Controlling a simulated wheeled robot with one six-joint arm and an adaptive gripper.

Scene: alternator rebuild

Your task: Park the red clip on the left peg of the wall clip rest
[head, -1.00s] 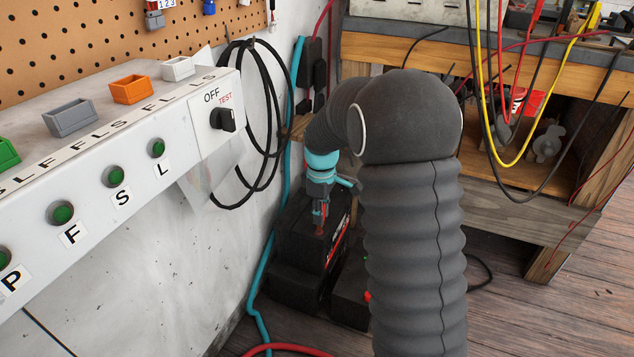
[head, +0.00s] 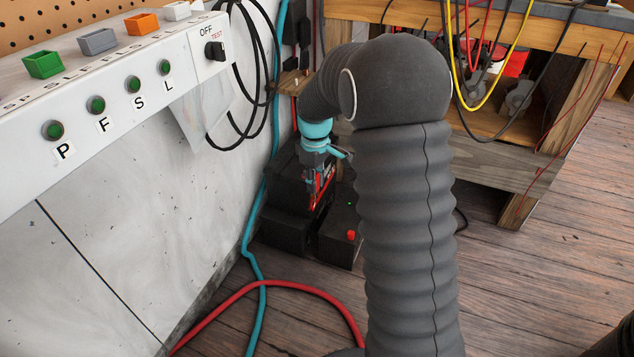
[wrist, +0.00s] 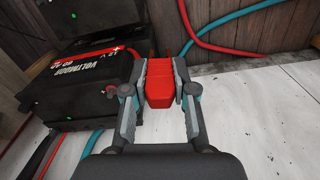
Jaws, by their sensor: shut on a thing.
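My gripper (wrist: 158,98) is shut on the red clip (wrist: 159,80), which sits between the two fingers in the wrist view. In the head view my gripper (head: 315,186) points down in front of the black battery (head: 290,186), near the wall. The clip is hard to make out there against the battery's red label. A small wooden piece with a light peg (head: 293,82), likely the wall clip rest, is on the wall above and left of my gripper. My arm hides its right side, so I cannot tell its left peg apart.
A teal cable (head: 250,262) and a red cable (head: 290,284) cross the floor. A wooden bench (head: 490,165) stands behind my arm.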

